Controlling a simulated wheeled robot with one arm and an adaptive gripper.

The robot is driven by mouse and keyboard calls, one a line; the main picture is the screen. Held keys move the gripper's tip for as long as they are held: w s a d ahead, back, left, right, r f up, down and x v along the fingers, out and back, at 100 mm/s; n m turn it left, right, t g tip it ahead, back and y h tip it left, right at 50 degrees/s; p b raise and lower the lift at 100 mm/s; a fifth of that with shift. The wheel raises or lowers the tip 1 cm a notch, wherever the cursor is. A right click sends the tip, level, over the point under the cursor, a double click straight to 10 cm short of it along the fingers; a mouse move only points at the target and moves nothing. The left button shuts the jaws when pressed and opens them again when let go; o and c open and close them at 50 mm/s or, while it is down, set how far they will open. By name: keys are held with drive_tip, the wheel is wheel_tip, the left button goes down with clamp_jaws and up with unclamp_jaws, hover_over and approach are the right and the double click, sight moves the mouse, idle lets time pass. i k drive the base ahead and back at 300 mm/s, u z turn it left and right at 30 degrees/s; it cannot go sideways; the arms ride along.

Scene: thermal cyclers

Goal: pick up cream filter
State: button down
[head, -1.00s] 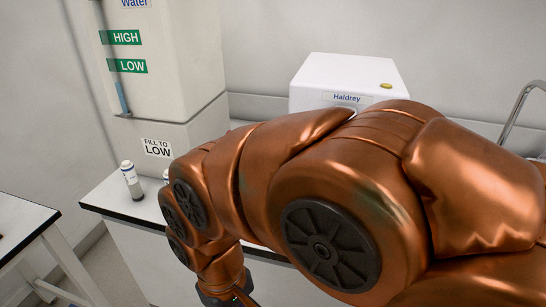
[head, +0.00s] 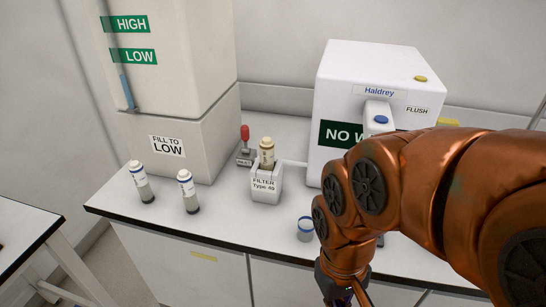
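A cream-topped filter cartridge (head: 266,152) stands upright in a white holder (head: 265,190) labelled "FILTER Type: 69", near the middle of the bench. Its lower part is hidden inside the holder. Two white cartridges with dark lower ends, one at the left (head: 140,182) and one beside it (head: 188,191), stand upright on the bench to the left of the holder. My arm hangs to the right of the holder. The dark base of my gripper (head: 342,291) shows at the bottom edge, in front of the bench. Its fingers are cut off by the frame.
A red-handled lever (head: 245,147) stands just behind the holder. A small blue-topped cup (head: 306,229) is near the front edge. The water tank (head: 170,75) and the white Haldrey machine (head: 345,85) flank the back. Bench front left of the cup is clear.

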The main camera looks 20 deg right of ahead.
sight(266, 145)
drive_tip(key=k, duration=1.2)
drive_tip(key=u, duration=1)
drive_tip(key=i, duration=1.05)
drive_tip(key=z, duration=0.15)
